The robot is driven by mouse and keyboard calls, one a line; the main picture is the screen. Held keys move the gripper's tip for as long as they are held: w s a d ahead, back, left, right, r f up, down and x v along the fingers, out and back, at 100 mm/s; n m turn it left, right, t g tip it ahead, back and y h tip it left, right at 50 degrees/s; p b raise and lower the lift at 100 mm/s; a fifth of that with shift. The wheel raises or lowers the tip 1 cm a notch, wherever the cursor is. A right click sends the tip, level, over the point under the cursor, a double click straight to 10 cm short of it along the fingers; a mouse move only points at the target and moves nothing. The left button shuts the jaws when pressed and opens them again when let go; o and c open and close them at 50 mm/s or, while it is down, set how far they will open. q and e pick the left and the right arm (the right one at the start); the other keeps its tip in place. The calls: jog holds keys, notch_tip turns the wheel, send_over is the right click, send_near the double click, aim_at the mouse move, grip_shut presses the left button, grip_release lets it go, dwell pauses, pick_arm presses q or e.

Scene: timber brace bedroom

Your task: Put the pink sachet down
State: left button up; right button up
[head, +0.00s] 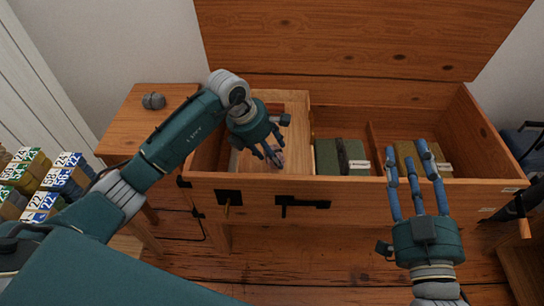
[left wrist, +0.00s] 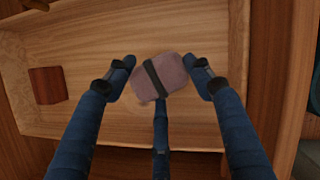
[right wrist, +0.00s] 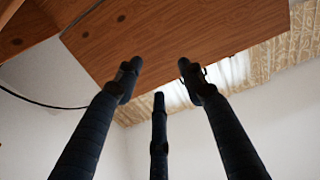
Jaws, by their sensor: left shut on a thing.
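The pink sachet (left wrist: 165,78), a dusky pink pad with a black band, is between the fingertips of my left gripper (left wrist: 160,80) in the left wrist view. My left gripper is shut on it, over a pale wooden tray (left wrist: 190,30) inside the open chest. In the head view my left gripper (head: 270,152) is over the tray (head: 297,97) at the chest's left end, and the sachet (head: 277,156) is mostly hidden by the fingers. I cannot tell whether it touches the tray floor. My right gripper (head: 415,168) is open and empty at the chest's front right.
The chest (head: 390,193) also holds a green banded bundle (head: 328,158) and an olive one (head: 405,152). A red-brown block (left wrist: 47,85) lies in the tray. A side table (head: 128,130) with a grey object (head: 153,101) stands left. Numbered packs (head: 45,190) are stacked far left.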

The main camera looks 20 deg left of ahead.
pick_arm(q)
jog(key=shift+f, duration=0.75)
pick_arm(e)
jog(key=shift+s+a+r+t, duration=0.15)
jog(key=shift+r+t, duration=0.45)
jog(key=shift+r, duration=0.6)
pick_arm(q)
jog(key=shift+f, duration=0.1)
pick_arm(e)
jog(key=shift+r, duration=0.15)
pick_arm(q)
jog(key=o, duration=1.1)
jog(key=shift+o, duration=0.2)
jog(key=shift+r, duration=0.2)
jog(key=p+v, duration=0.3)
jog(key=v, duration=0.8)
jog(key=shift+r, duration=0.35)
pick_arm(e)
jog(key=s+d+f+g+h, duration=0.1)
jog(key=f+g, duration=0.3)
jog(key=f, duration=0.4)
jog(key=s+d+f+g+h, duration=0.1)
jog(key=s+d+f+g, duration=0.1)
jog(key=f, duration=0.6)
jog(key=shift+s+f+g, duration=0.3)
jog(key=shift+s+g, duration=0.15)
jog(key=shift+g, duration=0.55)
